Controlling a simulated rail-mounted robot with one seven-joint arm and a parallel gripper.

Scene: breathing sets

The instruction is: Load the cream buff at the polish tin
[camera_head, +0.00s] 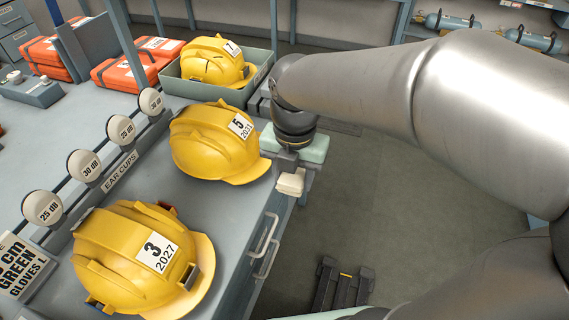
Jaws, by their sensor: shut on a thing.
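My gripper (289,168) points down just past the right edge of the grey counter, beside the yellow helmet marked 5. It is shut on the cream buff (290,184), a small pale block that shows below the fingers. The buff hangs close to the counter edge; I cannot tell whether it touches anything. I cannot make out a polish tin in this view.
Yellow helmets marked 5 (207,145) and 3 (125,260) stand on the counter (222,212). Another helmet (214,62) sits in a green tray (190,91). Ear cups (84,165) line the left. Drawer handles (262,235) face the open floor (400,215).

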